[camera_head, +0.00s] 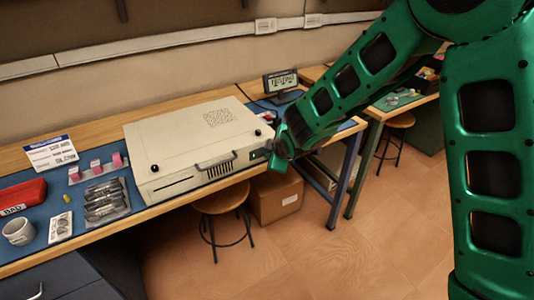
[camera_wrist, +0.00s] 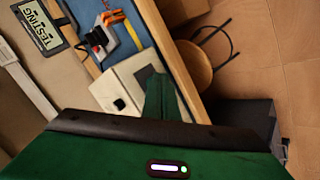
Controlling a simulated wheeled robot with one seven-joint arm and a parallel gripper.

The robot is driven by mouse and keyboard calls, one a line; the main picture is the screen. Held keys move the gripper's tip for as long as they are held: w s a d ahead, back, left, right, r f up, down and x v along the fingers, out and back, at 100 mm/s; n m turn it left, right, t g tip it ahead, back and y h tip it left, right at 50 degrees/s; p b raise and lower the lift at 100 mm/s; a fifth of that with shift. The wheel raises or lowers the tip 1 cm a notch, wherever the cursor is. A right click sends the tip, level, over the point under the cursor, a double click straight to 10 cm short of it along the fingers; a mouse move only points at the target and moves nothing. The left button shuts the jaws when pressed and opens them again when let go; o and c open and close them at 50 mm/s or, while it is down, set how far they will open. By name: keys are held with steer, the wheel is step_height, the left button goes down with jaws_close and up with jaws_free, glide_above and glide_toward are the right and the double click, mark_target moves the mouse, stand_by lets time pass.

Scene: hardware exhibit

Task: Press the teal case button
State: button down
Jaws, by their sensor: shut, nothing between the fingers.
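A beige case (camera_head: 190,145) with a front handle, a slot, vents and dark knobs lies on the blue-matted bench. Part of the case (camera_wrist: 122,82) shows beyond my gripper in the wrist view, with a dark knob on its top. My gripper (camera_head: 279,152) is at the right end of the case's front face, by a small dark panel. In the wrist view my green gripper (camera_wrist: 164,98) is shut and overlaps the case's edge. I cannot tell whether it touches the case.
A "TESTING" display (camera_head: 281,81) stands behind the case. A label card (camera_head: 51,153), red box (camera_head: 22,197), mug (camera_head: 18,232) and tool tray (camera_head: 104,201) are to the left. A stool (camera_head: 222,200) and cardboard box (camera_head: 275,196) stand below. Open floor lies to the right.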

steer(key=shift+s+d, duration=0.45)
steer(key=shift+s, duration=0.25)
steer(key=shift+s+d, duration=0.7)
steer(key=shift+s, duration=0.35)
steer(key=shift+s+d, duration=0.7)
steer(key=shift+s, duration=0.35)
steer(key=shift+d, duration=0.1)
